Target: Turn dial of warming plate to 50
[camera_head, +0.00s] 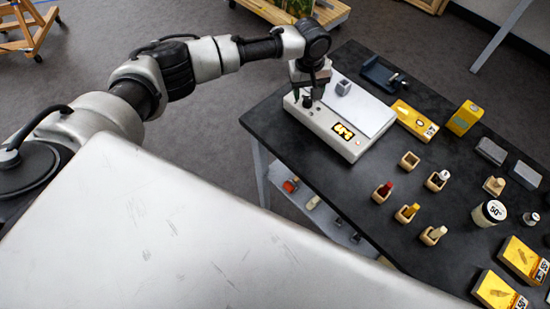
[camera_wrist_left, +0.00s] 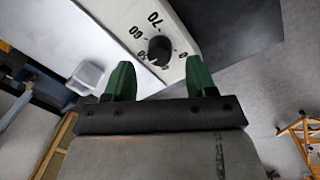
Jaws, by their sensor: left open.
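The warming plate (camera_head: 352,102) is a white box with a flat pale top at the table's far left corner. Its front has a lit orange display (camera_head: 342,132); I cannot read the number surely. Its dial is a round black knob (camera_wrist_left: 160,50) with printed numbers around it, 70 among them. My left gripper (camera_head: 306,94) is over the dial end of the plate. In the left wrist view its green fingers (camera_wrist_left: 160,70) are open, with the knob showing in the gap between the tips. I cannot tell whether they touch it. My right gripper is not in view.
A shelf (camera_head: 320,207) with small items is below.

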